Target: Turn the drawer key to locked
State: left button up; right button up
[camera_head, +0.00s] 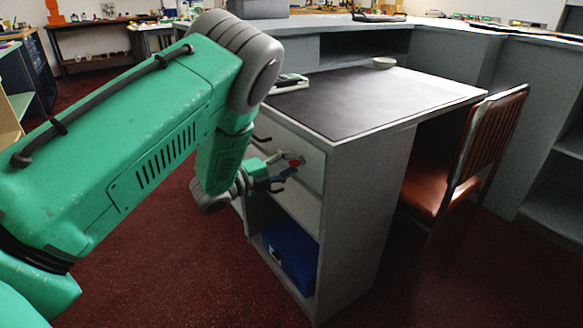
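The drawer front (309,167) is a pale grey panel near the top of the desk's left pedestal. On it are a small red part (296,162) and a small blue part (289,172), at the lock; which of them is the key is too small to tell. My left gripper (281,172) is right in front of them, its fingers spread apart above and below. I see no clear grip on the key, and contact cannot be told. The key's angle is unclear. My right gripper is out of view.
The desk top (375,100) carries a small bowl (384,62) and a device (289,83) at its left edge. A blue box (291,256) sits in the open shelf below the drawer. A brown chair (462,165) stands right of the desk. Red carpet is clear in front.

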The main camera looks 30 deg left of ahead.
pick_arm(q)
jog(key=shift+w, duration=0.1)
jog(key=shift+d+r, duration=0.35)
jog(key=shift+d, duration=0.45)
jog(key=shift+d+r, duration=0.2)
jog(key=shift+d, duration=0.3)
grip_shut()
jog(key=shift+a+f, duration=0.1)
jog(key=shift+a, duration=0.65)
jog(key=shift+n+p, duration=0.6)
jog(key=shift+p, duration=0.15)
jog(key=n+p, duration=0.4)
jog(key=shift+a, duration=0.1)
jog(key=n+p, duration=0.2)
jog(key=shift+n, duration=0.8)
jog(key=shift+f, duration=0.2)
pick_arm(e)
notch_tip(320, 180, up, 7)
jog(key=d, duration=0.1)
pick_arm(q)
jog(key=shift+d, duration=0.2)
